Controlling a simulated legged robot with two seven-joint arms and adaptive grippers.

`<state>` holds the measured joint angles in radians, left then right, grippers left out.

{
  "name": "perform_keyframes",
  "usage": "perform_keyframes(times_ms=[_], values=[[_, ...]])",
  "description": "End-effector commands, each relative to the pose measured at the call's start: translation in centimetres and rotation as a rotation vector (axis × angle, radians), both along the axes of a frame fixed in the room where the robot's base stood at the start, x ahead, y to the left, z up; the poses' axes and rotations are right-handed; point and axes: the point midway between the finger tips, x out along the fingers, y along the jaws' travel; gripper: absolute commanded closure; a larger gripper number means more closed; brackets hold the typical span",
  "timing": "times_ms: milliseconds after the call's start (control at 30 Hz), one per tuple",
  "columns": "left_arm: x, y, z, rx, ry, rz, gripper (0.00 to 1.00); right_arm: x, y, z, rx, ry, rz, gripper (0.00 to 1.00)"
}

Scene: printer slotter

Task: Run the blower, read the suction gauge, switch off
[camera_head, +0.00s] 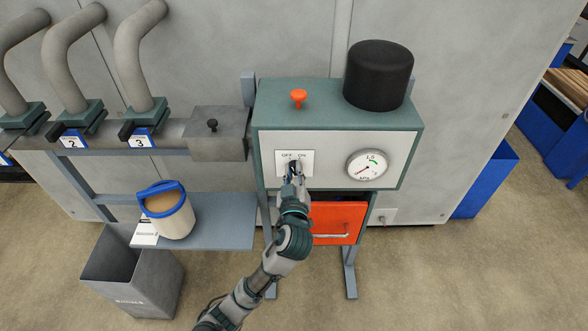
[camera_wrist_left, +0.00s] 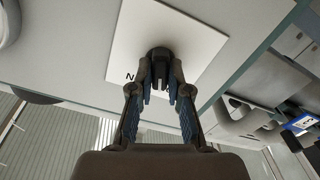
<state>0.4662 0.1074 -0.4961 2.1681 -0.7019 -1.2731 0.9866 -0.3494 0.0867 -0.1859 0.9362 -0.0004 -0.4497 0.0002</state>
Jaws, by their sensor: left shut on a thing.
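The blower cabinet (camera_head: 340,117) is green with a pale front panel. A white OFF/ON switch plate (camera_head: 308,160) is on the panel's left part. In the left wrist view the fingers (camera_wrist_left: 160,88) are closed around the dark switch knob (camera_wrist_left: 159,54) on the white plate. The knob's setting is hard to tell. The round suction gauge (camera_head: 367,165), marked kPa, is right of the plate, its red needle pointing to the lower left. My right gripper is not in view.
An orange knob (camera_head: 298,97) and a black cylinder (camera_head: 378,75) are on the cabinet top. An orange drawer (camera_head: 338,221) is below. Grey pipes with numbered gates stand at left. A blue-rimmed bucket (camera_head: 170,214) sits on a shelf above a grey bin (camera_head: 133,283).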

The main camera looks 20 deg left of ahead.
Motion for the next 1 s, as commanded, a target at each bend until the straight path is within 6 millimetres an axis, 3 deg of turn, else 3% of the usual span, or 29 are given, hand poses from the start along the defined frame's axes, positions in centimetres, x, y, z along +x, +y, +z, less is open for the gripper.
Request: perform_keyframes(times_ms=[267, 600, 1000], values=[[0.0, -0.2, 0.3, 0.235, 0.076, -0.001, 1.00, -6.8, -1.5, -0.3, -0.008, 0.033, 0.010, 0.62], [0.1, -0.4, 0.2, 0.540, 0.162, -0.004, 1.00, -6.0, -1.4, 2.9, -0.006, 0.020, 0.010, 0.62], [0.2, -0.5, 0.0, 0.791, 0.234, -0.005, 1.00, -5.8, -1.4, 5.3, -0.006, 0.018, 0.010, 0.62]])
